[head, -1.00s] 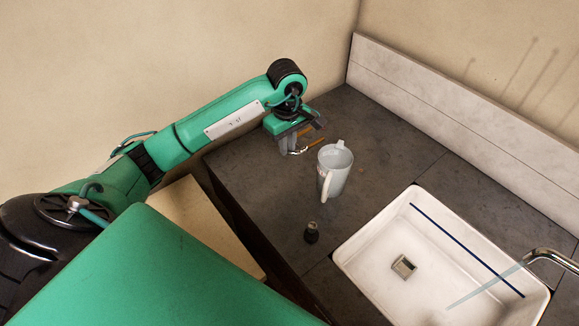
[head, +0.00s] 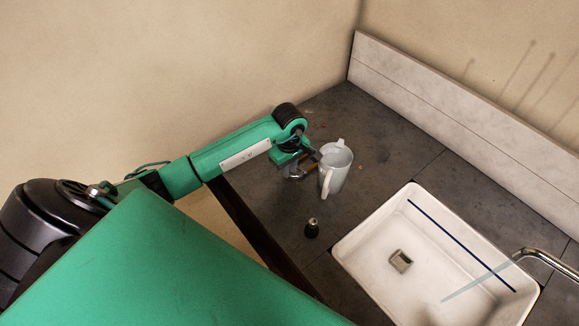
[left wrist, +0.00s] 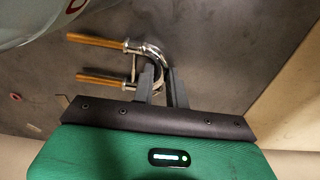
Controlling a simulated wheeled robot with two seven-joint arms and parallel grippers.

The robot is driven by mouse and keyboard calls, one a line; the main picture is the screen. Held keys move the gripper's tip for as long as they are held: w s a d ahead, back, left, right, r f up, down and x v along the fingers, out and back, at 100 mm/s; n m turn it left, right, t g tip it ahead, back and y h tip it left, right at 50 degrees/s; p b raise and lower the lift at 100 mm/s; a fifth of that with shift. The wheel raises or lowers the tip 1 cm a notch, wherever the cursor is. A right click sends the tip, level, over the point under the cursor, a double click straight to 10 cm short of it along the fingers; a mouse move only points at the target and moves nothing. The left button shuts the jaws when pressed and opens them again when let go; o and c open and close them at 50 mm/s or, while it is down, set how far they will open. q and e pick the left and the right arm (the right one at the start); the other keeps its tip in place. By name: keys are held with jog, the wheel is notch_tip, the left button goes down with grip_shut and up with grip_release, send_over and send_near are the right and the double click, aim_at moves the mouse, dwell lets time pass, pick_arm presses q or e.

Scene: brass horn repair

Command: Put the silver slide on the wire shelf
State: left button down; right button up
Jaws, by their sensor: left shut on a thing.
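My left gripper (head: 296,168) is shut on a U-shaped slide, its jaws at the curved end, over the dark counter beside the pitcher. In the left wrist view, the slide (left wrist: 150,52) has a shiny silver bend and two parallel brass-coloured legs pointing left, away from the fingers (left wrist: 160,82). In the head view the slide is small and partly covered by the gripper, close to the pitcher; I cannot tell whether they touch. No wire shelf shows in either view. My right gripper is not in view.
A pale pitcher (head: 338,172) stands just right of the gripper. A small dark bottle (head: 312,228) stands nearer on the counter (head: 385,130). A white sink (head: 372,249) with a metal faucet (head: 545,258) is at right. A backsplash (head: 450,100) edges the counter.

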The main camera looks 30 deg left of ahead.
pick_arm(q)
jog(key=shift+f, duration=0.25)
jog(key=c, duration=1.4)
grip_release()
jog(key=shift+r, duration=0.1)
